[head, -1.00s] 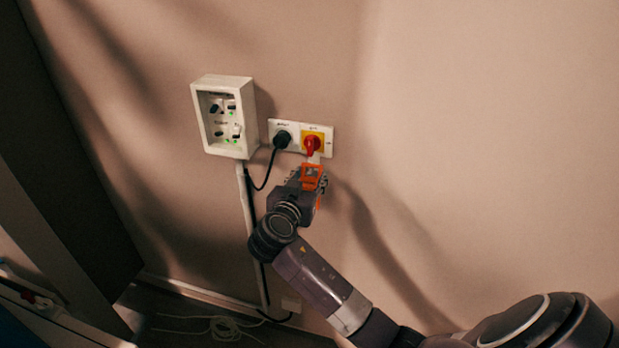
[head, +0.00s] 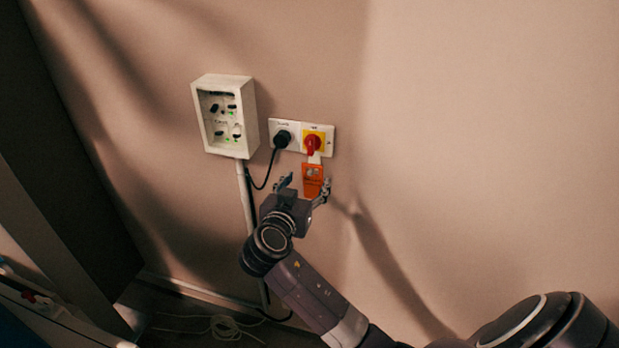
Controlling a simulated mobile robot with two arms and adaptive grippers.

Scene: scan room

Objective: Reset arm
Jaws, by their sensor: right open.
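My right arm comes in from the lower right. Its gripper (head: 304,188) is open, with its fingers spread just below the wall plate. An orange tag (head: 313,181) hangs under the red rotary switch (head: 313,145) on its yellow square. The tag shows between or just behind the fingers; I cannot tell whether a finger touches it. My left gripper is not in view.
A black plug (head: 282,139) with a cable sits in the socket left of the switch. A white control box (head: 224,116) is on the wall further left. A coiled cable (head: 226,327) lies on the floor. The wall to the right is bare.

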